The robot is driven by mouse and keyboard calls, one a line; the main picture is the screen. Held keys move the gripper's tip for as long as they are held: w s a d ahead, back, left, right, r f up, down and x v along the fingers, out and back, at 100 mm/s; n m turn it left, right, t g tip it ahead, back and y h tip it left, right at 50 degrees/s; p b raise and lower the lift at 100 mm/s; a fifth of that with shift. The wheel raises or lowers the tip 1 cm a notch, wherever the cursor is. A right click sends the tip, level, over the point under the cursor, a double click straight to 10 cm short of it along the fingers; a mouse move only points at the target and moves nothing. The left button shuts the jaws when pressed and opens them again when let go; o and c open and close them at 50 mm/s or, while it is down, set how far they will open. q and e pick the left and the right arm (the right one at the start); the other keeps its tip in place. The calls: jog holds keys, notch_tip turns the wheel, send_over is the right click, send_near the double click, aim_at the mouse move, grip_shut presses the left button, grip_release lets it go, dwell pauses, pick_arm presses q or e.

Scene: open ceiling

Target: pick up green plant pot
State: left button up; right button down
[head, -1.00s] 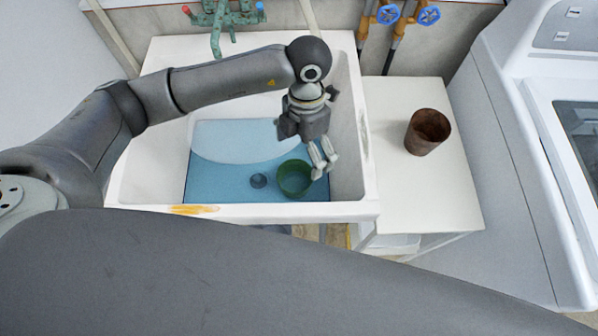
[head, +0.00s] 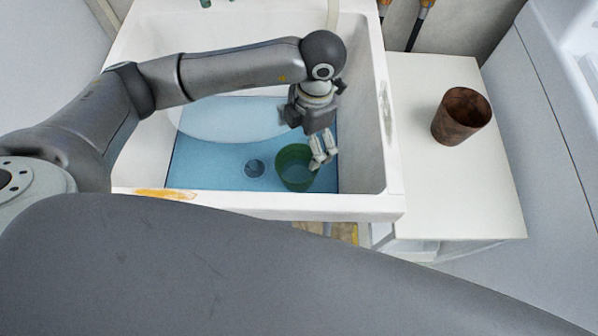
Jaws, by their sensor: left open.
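My left gripper (head: 320,161) reaches down into the sink from above, at the pot's right rim. Its fingers are open and overlap the rim in the picture; I cannot tell whether they touch it. The fingers hide part of the pot's right side. My right gripper is not in view.
The white sink (head: 270,207) has raised walls around the pot, with the front wall close to it. A rusty brown pot (head: 461,116) stands on the white side table (head: 450,190) at right.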

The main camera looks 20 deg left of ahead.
pick_arm(q)
jog(key=shift+s+a+f+p, duration=0.15)
jog(key=shift+a+f, duration=0.05)
jog(key=shift+f, duration=1.55)
jog(key=shift+s+a+f+p, duration=0.1)
jog(key=shift+a+f+p, duration=0.05)
jog(key=shift+f, duration=1.55)
jog(key=shift+s+a+f+p, duration=0.15)
jog(key=shift+a+f, duration=0.05)
jog(key=shift+f, duration=1.55)
jog(key=c, duration=0.9)
